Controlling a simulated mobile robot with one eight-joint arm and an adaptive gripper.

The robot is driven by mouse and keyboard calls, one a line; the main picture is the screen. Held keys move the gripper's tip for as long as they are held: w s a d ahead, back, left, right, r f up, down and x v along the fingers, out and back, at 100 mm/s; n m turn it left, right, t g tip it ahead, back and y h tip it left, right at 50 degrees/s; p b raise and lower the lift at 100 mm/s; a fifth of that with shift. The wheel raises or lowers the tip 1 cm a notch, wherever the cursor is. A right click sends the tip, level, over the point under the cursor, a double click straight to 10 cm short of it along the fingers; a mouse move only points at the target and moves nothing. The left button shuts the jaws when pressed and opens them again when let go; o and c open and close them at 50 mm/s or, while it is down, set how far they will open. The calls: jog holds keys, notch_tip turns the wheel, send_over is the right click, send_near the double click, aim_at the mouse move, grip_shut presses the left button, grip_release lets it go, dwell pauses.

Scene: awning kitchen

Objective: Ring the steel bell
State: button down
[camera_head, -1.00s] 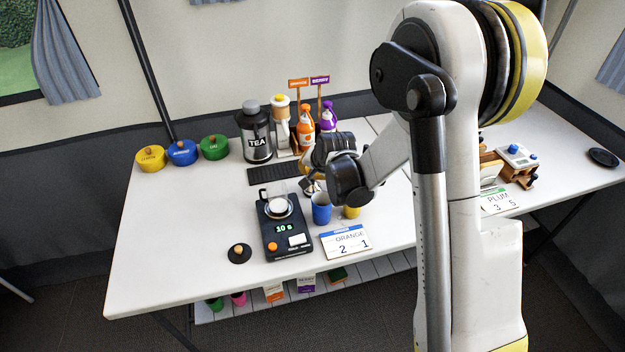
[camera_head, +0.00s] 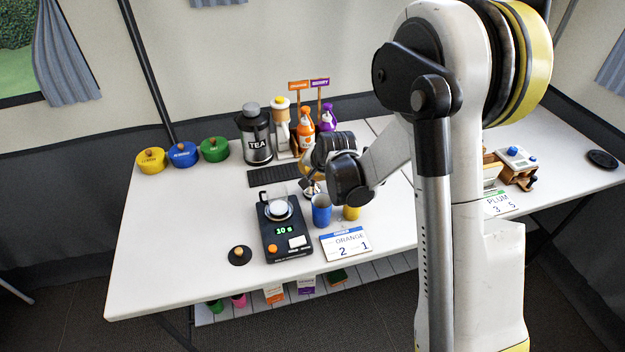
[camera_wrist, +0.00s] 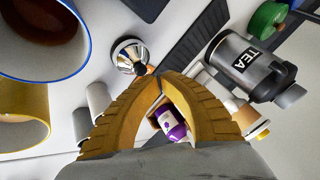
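The steel bell (camera_wrist: 130,55) is a shiny dome on a dark base in the wrist view. In the head view the bell (camera_head: 311,189) is small, behind the blue cup and partly hidden by my wrist. My gripper (camera_wrist: 160,77) has its tan ribbed fingers together at the tips, right beside the bell in the picture. Nothing is visibly held; a purple bottle shows through the gap behind the tips. Whether the fingertips touch the bell I cannot tell.
A blue cup (camera_head: 321,211) with brown liquid and a yellow cup (camera_head: 351,213) stand close to the bell. A black scale (camera_head: 285,235) is to the left. The tea canister (camera_head: 257,135) and bottles stand behind. The table's left front is mostly clear.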

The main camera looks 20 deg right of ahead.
jog(key=shift+r, duration=0.2)
jog(key=shift+r+p, duration=1.7)
jog(key=shift+r, duration=0.75)
jog(key=s+r+n, duration=0.4)
jog(key=s+r, duration=1)
jog(key=s, duration=0.1)
jog(key=s+r+n, duration=0.1)
jog(key=s+n, duration=0.2)
jog(key=s, duration=1.2)
jog(key=shift+s+d+r+n+h, duration=0.15)
jog(key=shift+s+d+n+h, duration=0.05)
jog(key=shift+s+n+h, duration=0.2)
